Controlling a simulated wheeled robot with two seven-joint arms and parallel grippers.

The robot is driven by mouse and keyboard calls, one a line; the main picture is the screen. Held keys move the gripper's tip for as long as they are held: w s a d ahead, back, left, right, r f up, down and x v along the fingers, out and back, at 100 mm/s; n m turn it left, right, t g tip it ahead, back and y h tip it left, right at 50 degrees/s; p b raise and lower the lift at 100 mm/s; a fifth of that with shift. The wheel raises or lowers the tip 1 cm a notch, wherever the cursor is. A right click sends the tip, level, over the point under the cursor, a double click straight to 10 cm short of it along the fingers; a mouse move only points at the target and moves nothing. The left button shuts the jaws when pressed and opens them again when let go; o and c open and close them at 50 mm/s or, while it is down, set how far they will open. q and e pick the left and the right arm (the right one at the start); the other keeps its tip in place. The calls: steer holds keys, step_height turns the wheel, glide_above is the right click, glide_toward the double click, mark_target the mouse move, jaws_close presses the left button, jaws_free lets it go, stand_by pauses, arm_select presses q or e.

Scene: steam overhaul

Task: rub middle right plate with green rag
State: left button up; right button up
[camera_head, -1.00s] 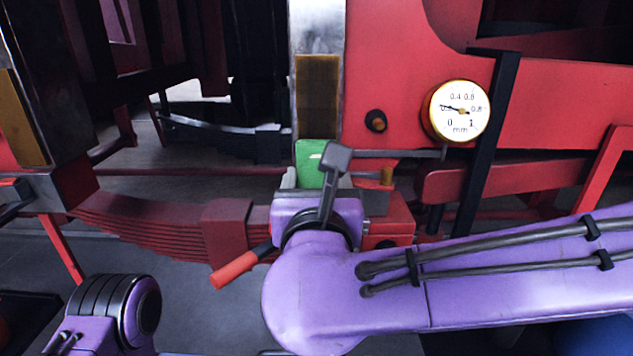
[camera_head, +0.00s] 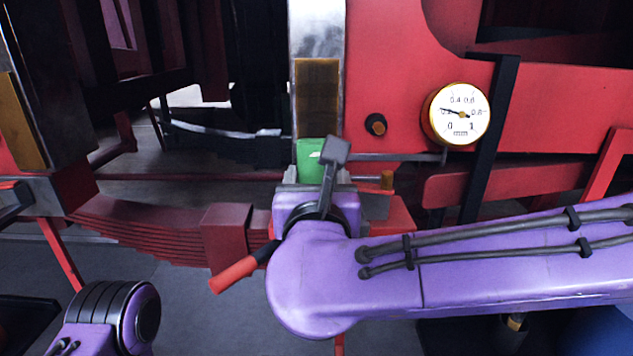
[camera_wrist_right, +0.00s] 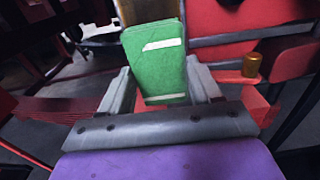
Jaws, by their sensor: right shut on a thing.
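My right gripper (camera_head: 315,178) is shut on a green rag (camera_head: 311,158), a folded cloth with pale stripes. The rag stands up between the two grey fingers in the right wrist view (camera_wrist_right: 157,60). A brown-gold plate (camera_head: 318,97) is fixed on the upright steel post, just above the rag in the head view. The rag overlaps the lower part of the post; whether it touches the plate I cannot tell. Another brown-gold plate (camera_head: 22,120) is at the far left. Part of my left arm shows at the lower left, but its gripper is out of view.
A dial gauge (camera_head: 458,113) sits on the red frame to the right, with a thin rod below it. A red leaf spring (camera_head: 140,228) runs left of my right gripper. A red-handled tool (camera_head: 245,267) shows beside my right wrist. A brass fitting (camera_wrist_right: 251,65) is right of the fingers.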

mark_target(317, 150)
steer(key=shift+r, duration=0.1)
steer(key=shift+s+r+p, duration=0.1)
steer(key=shift+r+p, duration=0.8)
steer(key=shift+r, duration=1.05)
steer(key=shift+r+p, duration=0.75)
steer(key=shift+r, duration=0.75)
steer(key=shift+r+p, duration=1.95)
steer(key=shift+r, duration=2.45)
steer(key=shift+f+b, duration=0.35)
steer(key=shift+b, duration=0.25)
step_height(317, 150, down, 15)
steer(key=b, duration=1.7)
steer(key=shift+f, duration=0.2)
steer(key=shift+r, duration=0.1)
